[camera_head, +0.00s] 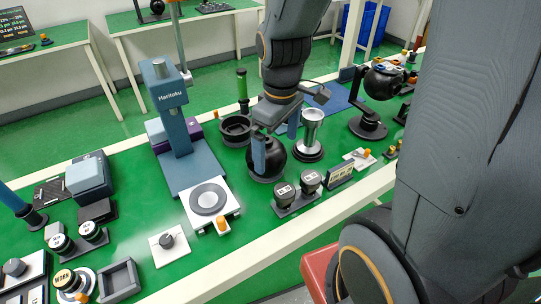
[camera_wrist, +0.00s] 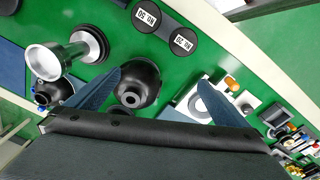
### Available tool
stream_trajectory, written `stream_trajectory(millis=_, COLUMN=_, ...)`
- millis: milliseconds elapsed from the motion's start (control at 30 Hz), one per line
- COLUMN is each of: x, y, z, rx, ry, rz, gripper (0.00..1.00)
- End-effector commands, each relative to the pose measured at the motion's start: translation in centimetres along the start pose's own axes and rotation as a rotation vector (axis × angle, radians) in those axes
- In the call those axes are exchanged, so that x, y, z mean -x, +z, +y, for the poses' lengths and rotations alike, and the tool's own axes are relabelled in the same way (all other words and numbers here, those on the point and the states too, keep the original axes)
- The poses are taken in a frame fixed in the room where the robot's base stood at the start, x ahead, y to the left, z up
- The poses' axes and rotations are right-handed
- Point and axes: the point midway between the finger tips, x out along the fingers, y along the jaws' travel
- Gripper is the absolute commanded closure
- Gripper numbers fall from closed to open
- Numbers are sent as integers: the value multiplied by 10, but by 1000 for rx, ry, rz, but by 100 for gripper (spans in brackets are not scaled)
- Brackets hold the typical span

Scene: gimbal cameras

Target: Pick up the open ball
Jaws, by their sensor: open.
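The open ball (camera_head: 266,167) is a round black bowl-like body on the green table, below my gripper (camera_head: 276,154). In the wrist view the ball (camera_wrist: 143,82) shows a dark round opening with a lighter ring inside. My gripper (camera_wrist: 160,77) is open, with its two blue fingers apart. The left finger is close beside the ball in that view, and the right finger is clear of it. In the head view one finger overlaps the ball. I cannot tell whether it touches. A second black ball (camera_head: 384,82) sits on a stand at the right.
A silver cup-topped post (camera_head: 312,130) stands close to the ball. A twin-knob block (camera_head: 297,190) is in front. A blue Heritoku press (camera_head: 178,135) and a white plate with a grey disc (camera_head: 208,199) are at the left. A black ring (camera_head: 235,129) stands behind.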

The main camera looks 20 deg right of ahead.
Motion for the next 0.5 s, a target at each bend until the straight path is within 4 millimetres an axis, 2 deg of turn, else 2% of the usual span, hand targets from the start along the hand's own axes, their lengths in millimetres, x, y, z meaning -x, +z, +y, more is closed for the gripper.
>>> stream_trajectory(millis=200, x=-10, y=-29, z=20, rx=544, ry=-22, rz=-19, gripper=0)
stream_trajectory(millis=500, x=-23, y=-61, z=42, rx=1205, ry=-59, rz=-23, gripper=0)
